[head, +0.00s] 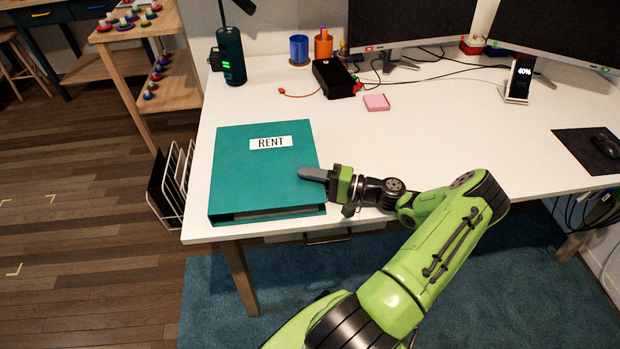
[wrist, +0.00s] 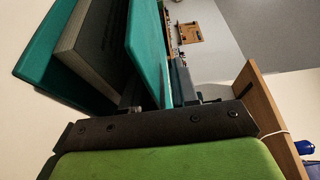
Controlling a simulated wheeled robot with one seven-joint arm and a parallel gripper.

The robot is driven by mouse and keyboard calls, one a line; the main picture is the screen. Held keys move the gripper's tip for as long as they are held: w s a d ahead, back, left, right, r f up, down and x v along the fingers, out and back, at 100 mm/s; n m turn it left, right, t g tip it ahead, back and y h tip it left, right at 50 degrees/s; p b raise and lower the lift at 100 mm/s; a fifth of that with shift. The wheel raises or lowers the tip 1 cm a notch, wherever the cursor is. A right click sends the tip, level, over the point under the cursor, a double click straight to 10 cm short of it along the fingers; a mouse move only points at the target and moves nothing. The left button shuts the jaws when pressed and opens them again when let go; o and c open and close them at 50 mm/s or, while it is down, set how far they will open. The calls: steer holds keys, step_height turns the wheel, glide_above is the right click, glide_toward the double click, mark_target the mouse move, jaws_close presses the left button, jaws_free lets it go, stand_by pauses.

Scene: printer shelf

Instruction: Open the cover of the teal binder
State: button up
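The teal binder (head: 262,180) lies flat on the left part of the white desk, with a white label reading "RENT" (head: 270,142) on its cover. Its cover looks down or nearly down. My gripper (head: 316,175) is at the binder's right edge, with one grey finger over the top of the cover. In the wrist view, the teal cover (wrist: 146,50) stands between my two fingers (wrist: 160,88), apart from the grey page block (wrist: 90,45). The lower finger is hidden in the head view. I cannot tell whether the fingers press on the cover.
A pink note pad (head: 377,102), a black box (head: 335,78) and cups stand behind the binder. A wire rack (head: 172,185) is beside the desk's left edge. The desk right of my gripper is mostly clear.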

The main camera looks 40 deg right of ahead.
steer(key=shift+c, duration=0.2)
jaws_close()
stand_by(1.1)
